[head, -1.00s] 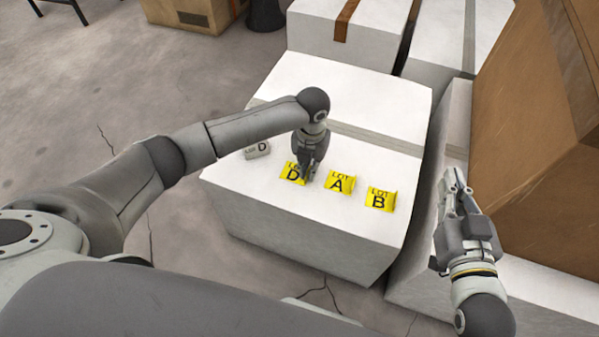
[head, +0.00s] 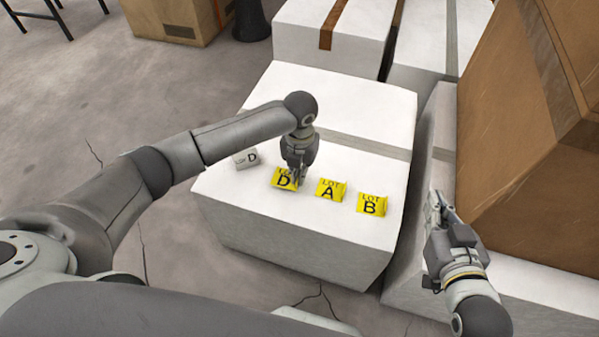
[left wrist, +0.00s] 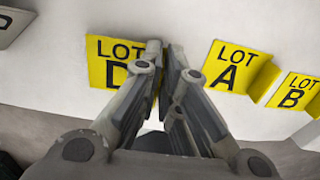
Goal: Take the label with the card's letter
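A grey card reading LOT D (head: 245,159) lies on a white box (head: 290,215); its corner shows in the left wrist view (left wrist: 12,24). Three yellow labels stand in a row to its right: LOT D (head: 280,180), LOT A (head: 329,190) and LOT B (head: 372,204). My left gripper (head: 300,182) points down at the D label's right edge. In the left wrist view its fingers (left wrist: 166,58) are close together, with a yellow strip of the D label between them; they partly cover the letter. My right gripper (head: 440,207) is empty, fingers apart, right of the box.
A large brown carton (head: 530,120) stands at the right on another white box (head: 520,285). More white boxes (head: 300,42) stand behind. A brown crate (head: 165,18) and a dark object (head: 251,22) are on the floor behind. The white box top behind the labels is clear.

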